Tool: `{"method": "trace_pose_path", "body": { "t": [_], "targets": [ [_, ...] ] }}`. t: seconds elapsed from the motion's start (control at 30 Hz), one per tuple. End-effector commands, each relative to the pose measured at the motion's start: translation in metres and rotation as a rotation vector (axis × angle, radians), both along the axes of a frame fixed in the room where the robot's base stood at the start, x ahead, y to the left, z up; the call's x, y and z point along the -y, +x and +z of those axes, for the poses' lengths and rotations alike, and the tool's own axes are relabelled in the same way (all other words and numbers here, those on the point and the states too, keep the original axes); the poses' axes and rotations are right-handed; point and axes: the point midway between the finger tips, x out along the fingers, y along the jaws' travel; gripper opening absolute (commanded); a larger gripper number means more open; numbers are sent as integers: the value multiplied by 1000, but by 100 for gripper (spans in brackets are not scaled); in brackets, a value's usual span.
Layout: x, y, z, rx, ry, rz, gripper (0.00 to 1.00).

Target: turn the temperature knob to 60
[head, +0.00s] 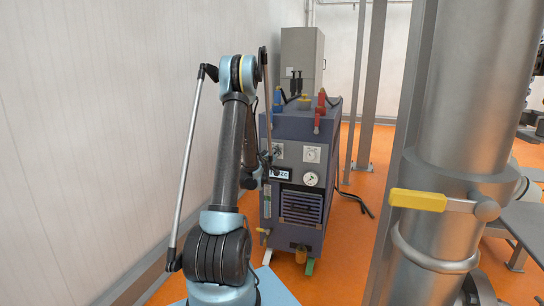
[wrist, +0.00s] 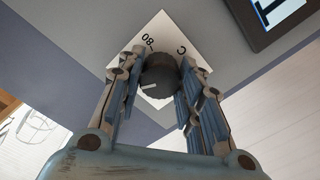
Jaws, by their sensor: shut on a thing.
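The temperature knob (wrist: 158,77) is black and round, with a short white pointer line on its face. It sits on a white dial plate (wrist: 172,35) marked "80" and "C"; the other marks are hidden by my fingers or out of view. In the wrist view the pointer points to the lower left, away from the "80". My gripper (wrist: 156,88) is shut on the knob, one finger on each side. In the head view my gripper (head: 272,166) is at the upper left front of the dark machine (head: 290,240), largely hidden by my arm, and the knob cannot be made out.
A second white dial plate (head: 312,154), a round gauge (head: 311,179) and a digital display (head: 281,174) are close by on the machine front. Blue and red valves (head: 320,99) stand on top. A large metal pipe with a yellow handle (head: 418,200) stands at right; a white wall is at left.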

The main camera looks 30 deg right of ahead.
Motion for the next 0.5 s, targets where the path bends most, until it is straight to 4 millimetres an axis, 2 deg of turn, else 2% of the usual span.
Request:
{"method": "trace_pose_path", "body": {
  "t": [0.1,0.13,0.2,0.5],
  "targets": [
    [-1,1,-1,1,1,2,10],
    [-1,1,-1,1,1,2,40],
    [-1,1,0,0,0,2,54],
    [-1,0,0,0,0,1,54]
  ]
}}
